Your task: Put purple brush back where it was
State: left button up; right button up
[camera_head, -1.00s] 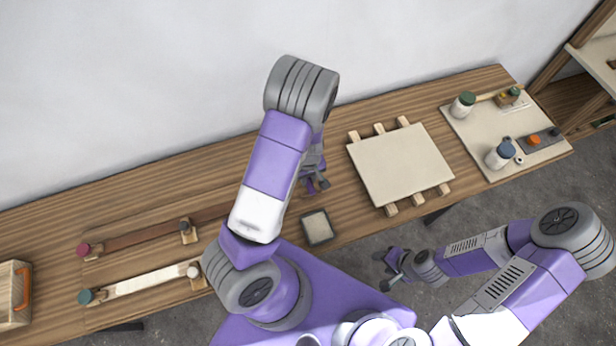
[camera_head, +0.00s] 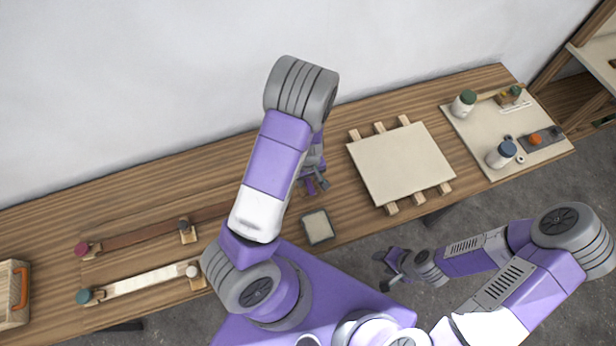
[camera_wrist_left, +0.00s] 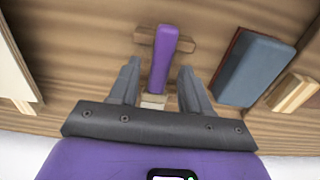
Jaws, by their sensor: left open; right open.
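The purple brush (camera_wrist_left: 166,52) shows in the left wrist view, its handle lying across a small wooden rest (camera_wrist_left: 183,45). A pale end (camera_wrist_left: 153,101) of it points toward my left gripper. My left gripper (camera_wrist_left: 159,80) is open, with one finger on each side of the brush and visible gaps between. In the head view my left gripper (camera_head: 317,186) is low over the bench, and my arm hides the brush there. My right gripper (camera_head: 388,272) is open and empty, off the bench's front edge.
A blue-grey block (camera_wrist_left: 258,68) lies right of the brush in the wrist view, beside a pale wooden piece (camera_wrist_left: 293,92). On the bench are a pale board on slats (camera_head: 400,165), a small grey-framed tray (camera_head: 317,227) and a mat with jars (camera_head: 470,130).

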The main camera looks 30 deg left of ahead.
aim_at(308, 182)
pick_arm(q)
jog(key=shift+r, duration=0.4)
notch_tip(308, 182, up, 12)
jog(key=p, duration=0.4)
jog(key=shift+r, duration=0.2)
